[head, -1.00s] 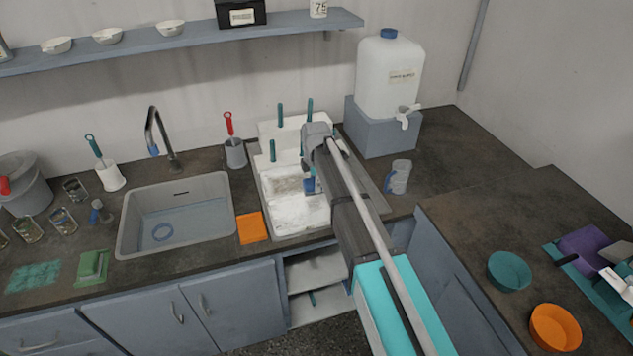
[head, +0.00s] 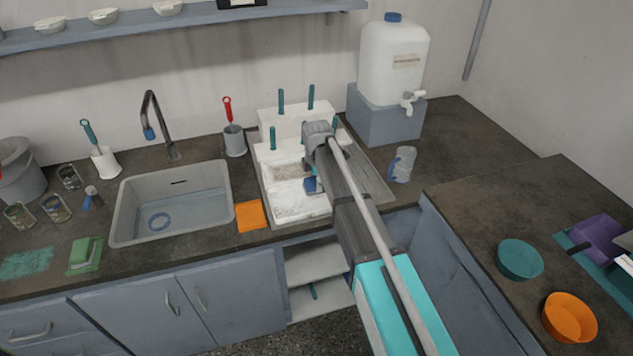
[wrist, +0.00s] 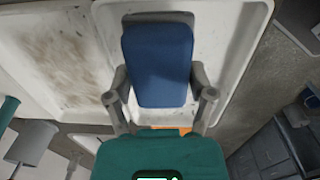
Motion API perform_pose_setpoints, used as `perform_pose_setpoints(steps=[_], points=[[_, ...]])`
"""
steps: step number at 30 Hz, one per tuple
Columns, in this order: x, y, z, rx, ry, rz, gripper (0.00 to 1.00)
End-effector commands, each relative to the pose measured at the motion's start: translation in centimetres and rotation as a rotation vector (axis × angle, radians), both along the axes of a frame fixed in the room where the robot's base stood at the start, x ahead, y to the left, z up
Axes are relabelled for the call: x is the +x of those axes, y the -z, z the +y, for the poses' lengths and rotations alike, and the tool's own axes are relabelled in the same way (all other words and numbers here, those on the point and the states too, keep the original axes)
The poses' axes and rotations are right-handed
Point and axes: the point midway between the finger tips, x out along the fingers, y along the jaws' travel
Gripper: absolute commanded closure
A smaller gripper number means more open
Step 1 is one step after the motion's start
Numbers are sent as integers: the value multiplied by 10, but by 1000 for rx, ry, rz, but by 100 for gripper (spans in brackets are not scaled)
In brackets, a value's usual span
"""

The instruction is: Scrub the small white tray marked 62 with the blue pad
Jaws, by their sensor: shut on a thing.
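My gripper (wrist: 160,100) is shut on the blue pad (wrist: 158,65), which is held over a white tray (wrist: 222,60) with a few dark specks. Whether the pad touches the tray floor I cannot tell. A second white tray (wrist: 28,72) beside it, to the left in the wrist view, has a brown stained patch. In the head view my gripper (head: 314,176) and the blue pad (head: 312,187) are over the white trays (head: 297,208) right of the sink, partly hidden by my arm. No number 62 is legible on either tray.
The sink (head: 127,230) with a tap is to the left, with an orange cloth (head: 250,215) between it and the trays. A white water container (head: 390,60) on a grey block stands behind right.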

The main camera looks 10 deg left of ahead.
Motion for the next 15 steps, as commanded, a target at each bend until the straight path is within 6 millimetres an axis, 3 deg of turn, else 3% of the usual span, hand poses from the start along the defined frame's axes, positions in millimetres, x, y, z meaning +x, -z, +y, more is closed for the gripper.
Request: perform_pose_setpoints(steps=[6,15], points=[[0,25,0,0,1,0,68],[0,19,11,0,2,1,68]])
